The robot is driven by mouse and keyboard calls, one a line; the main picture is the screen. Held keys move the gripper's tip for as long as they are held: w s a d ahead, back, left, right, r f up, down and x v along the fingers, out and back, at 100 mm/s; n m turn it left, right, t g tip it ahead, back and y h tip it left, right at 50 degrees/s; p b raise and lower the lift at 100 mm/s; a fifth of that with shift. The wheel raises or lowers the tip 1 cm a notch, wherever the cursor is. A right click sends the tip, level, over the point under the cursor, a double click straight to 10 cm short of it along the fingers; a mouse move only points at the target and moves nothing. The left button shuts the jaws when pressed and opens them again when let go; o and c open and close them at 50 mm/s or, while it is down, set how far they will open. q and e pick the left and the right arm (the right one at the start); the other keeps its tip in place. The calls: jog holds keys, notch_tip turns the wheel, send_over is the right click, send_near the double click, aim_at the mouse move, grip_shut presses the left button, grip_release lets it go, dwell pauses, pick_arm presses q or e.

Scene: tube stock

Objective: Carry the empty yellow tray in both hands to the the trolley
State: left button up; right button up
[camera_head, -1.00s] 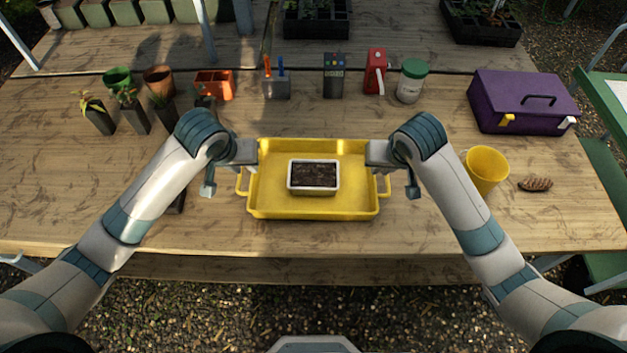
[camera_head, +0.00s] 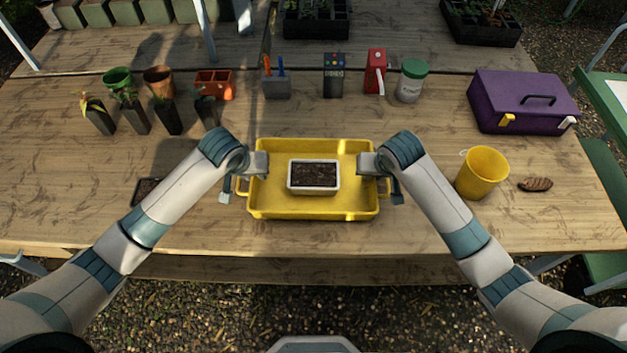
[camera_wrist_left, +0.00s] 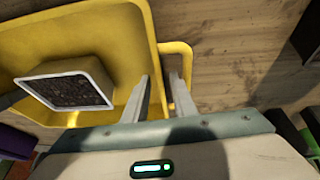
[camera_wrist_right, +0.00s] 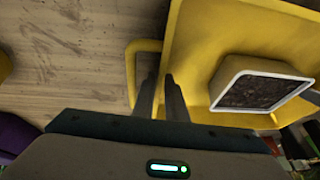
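The yellow tray (camera_head: 270,209) lies on the wooden bench. It is not empty: a white-rimmed pot of dark soil (camera_head: 313,176) stands in it. My left gripper (camera_head: 252,172) is at the tray's left handle. In the left wrist view, its two fingers (camera_wrist_left: 164,88) are apart, over the tray rim and handle. My right gripper (camera_head: 374,172) is at the right handle. In the right wrist view, its fingers (camera_wrist_right: 162,88) are a little apart beside the handle and rim. Neither grips firmly as far as I see.
Several pots stand at back left. A green stand (camera_head: 607,108) is at the right edge.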

pick_arm(q)
jog(key=shift+c, duration=1.2)
pick_arm(e)
jog(key=shift+c, duration=1.2)
pick_arm(q)
grip_shut()
pick_arm(e)
grip_shut()
pick_arm(q)
jog(key=shift+r, duration=0.15)
pick_arm(e)
jog(key=shift+r, duration=0.15)
